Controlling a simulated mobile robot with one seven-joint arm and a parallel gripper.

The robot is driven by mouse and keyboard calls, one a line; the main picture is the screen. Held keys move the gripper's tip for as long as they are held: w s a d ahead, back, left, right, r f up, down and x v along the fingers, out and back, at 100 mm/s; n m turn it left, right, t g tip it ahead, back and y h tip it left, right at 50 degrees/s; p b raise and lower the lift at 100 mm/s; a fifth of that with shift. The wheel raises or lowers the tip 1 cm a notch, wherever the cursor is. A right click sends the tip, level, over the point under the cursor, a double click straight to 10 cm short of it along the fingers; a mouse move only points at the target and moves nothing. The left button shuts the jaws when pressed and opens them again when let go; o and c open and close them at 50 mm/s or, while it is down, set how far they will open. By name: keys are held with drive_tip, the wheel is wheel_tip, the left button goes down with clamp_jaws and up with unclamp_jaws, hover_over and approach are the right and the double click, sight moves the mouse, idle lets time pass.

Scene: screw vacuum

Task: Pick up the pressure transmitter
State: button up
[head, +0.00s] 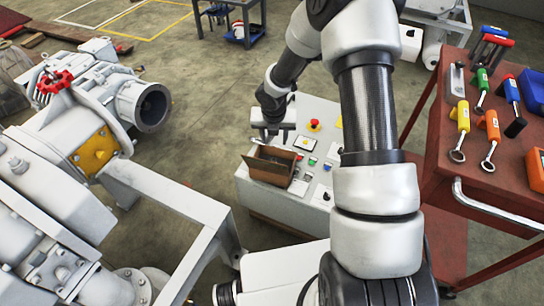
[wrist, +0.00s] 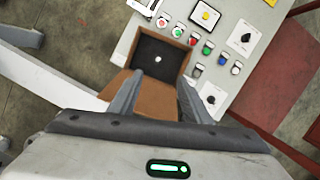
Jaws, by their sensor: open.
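An open brown cardboard box (head: 270,168) sits on the light grey control panel in the head view. In the wrist view the box (wrist: 152,100) shows a dark lining and a small pale round object (wrist: 157,59) inside; I cannot tell whether this is the pressure transmitter. No other thing is clearly recognisable as the transmitter. My gripper (wrist: 159,80) is open and empty, its two fingers spread over the near part of the box. In the head view my gripper (head: 270,137) is just above the box's far edge, partly hidden by my wrist.
The control panel (head: 322,145) has several buttons and knobs beside the box. White vacuum machinery (head: 60,150) with a red valve handle fills the left. A white frame (head: 170,195) lies between.

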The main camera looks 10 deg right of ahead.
drive_tip(key=b, duration=0.4)
hover_over(273, 160)
drive_tip(key=s, duration=0.2)
wheel_tip(273, 160, down, 12)
drive_tip(key=shift+s, duration=0.15)
drive_tip(key=b+x, duration=0.1)
drive_tip(key=x, duration=0.1)
drive_tip(key=b+x, duration=0.1)
drive_tip(key=x, duration=0.2)
drive_tip(key=shift+s+a+f, duration=0.2)
drive_tip(key=shift+r, duration=0.1)
clamp_jaws()
